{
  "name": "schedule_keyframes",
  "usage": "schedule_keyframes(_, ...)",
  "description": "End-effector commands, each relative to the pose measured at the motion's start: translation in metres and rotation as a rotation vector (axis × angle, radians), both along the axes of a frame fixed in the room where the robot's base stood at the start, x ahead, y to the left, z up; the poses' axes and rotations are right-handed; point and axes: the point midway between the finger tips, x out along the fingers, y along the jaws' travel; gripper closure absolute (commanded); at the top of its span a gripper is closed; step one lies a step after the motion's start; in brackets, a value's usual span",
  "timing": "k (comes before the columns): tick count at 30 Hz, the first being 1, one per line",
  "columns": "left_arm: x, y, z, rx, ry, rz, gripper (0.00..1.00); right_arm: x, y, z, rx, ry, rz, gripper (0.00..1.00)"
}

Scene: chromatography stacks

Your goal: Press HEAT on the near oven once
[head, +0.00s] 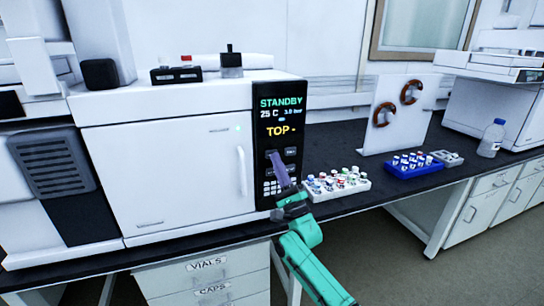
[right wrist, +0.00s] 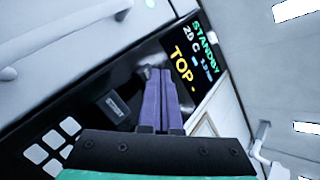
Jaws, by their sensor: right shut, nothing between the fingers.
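The near oven (head: 165,165) is a white box with a closed door and a black control panel at its right. In the right wrist view the fingertips (right wrist: 152,73) are over the dark panel. One button (head: 291,152) shows right of the fingers; its label is too small to read. The fingers may hide another button. I cannot tell whether they touch.
A keypad (head: 270,188) is low on the panel, beside my fingers. A white vial tray (head: 350,187) stands on the bench just right of the gripper. A blue vial rack (head: 415,172), a white board (head: 375,140) and a bottle (head: 491,138) are farther right.

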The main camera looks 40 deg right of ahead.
Motion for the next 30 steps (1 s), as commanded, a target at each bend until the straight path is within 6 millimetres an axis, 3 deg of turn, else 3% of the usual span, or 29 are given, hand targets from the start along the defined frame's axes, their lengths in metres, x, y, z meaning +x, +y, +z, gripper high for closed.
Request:
schedule_keyframes(17, 0.0, 0.0002, -0.0071, 0.0, 0.0, 0.0, 1.0, 0.0069, -0.0024, -0.0008, -0.001, 0.001, 0.0, 1.0)
schedule_keyframes(30, 0.0001, 0.0003, 0.0012, 0.0, 0.0, 0.0, 1.0, -0.0002, 0.0002, 0.0017, 0.0, 0.001, 0.0, 1.0)
